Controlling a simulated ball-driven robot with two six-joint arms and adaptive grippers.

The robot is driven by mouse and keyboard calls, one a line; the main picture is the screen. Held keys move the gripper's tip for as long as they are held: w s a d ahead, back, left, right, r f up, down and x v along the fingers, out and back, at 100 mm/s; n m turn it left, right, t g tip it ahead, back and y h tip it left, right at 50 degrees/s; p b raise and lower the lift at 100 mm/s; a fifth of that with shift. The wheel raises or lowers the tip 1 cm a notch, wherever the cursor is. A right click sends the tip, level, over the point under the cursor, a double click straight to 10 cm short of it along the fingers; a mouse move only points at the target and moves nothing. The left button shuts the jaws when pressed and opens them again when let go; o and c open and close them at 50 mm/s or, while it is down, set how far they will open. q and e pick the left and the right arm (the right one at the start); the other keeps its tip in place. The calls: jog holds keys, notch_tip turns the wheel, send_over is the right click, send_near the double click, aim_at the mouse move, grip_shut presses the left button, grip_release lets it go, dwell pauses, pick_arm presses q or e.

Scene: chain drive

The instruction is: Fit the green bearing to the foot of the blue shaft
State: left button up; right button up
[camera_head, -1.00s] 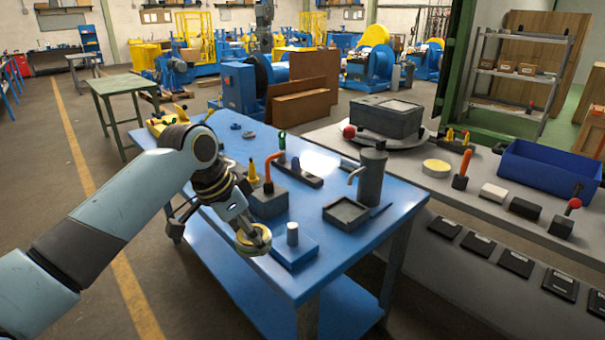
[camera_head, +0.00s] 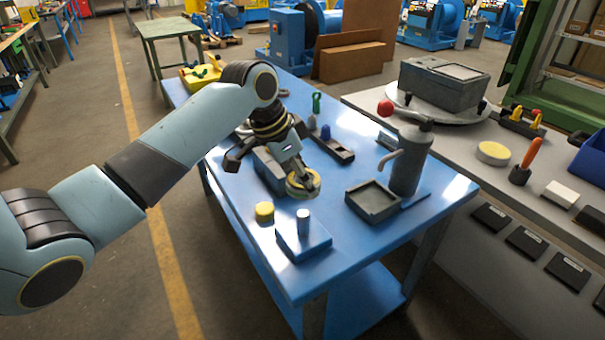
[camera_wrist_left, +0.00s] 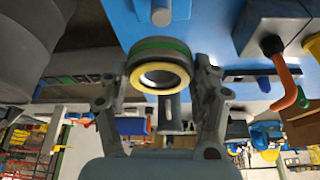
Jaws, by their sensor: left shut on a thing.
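My left gripper (camera_head: 297,178) is shut on a ring-shaped bearing (camera_head: 302,190) and holds it above the blue table, behind the blue block. In the left wrist view the bearing (camera_wrist_left: 160,48) shows a green outer band and a pale yellow inner face, held between the two fingers. A short grey peg (camera_head: 303,216) stands upright on a blue block (camera_head: 316,237) near the table's front, apart from the bearing. A small blue-topped piece (camera_head: 325,132) stands by the dark rack; I cannot tell whether it is the blue shaft. My right gripper is not in view.
A yellow cylinder (camera_head: 264,212) stands left of the blue block. A grey press-like post (camera_head: 409,160) and a shallow grey tray (camera_head: 372,201) stand to the right. A dark rack (camera_head: 338,151) lies behind. The table's front right corner is clear.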

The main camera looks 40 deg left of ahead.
pick_arm(q)
jog(key=shift+f+b, duration=0.3)
jog(key=shift+f, duration=0.5)
notch_tip(320, 180, down, 3)
jog(key=shift+r+b, duration=0.15)
jog(key=shift+b, duration=0.5)
jog(key=shift+f+b, duration=0.35)
jog(key=shift+f, duration=0.35)
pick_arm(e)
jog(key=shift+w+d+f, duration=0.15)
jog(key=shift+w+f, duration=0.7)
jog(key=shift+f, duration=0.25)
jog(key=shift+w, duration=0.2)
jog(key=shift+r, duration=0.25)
pick_arm(q)
jog(key=shift+p, duration=0.45)
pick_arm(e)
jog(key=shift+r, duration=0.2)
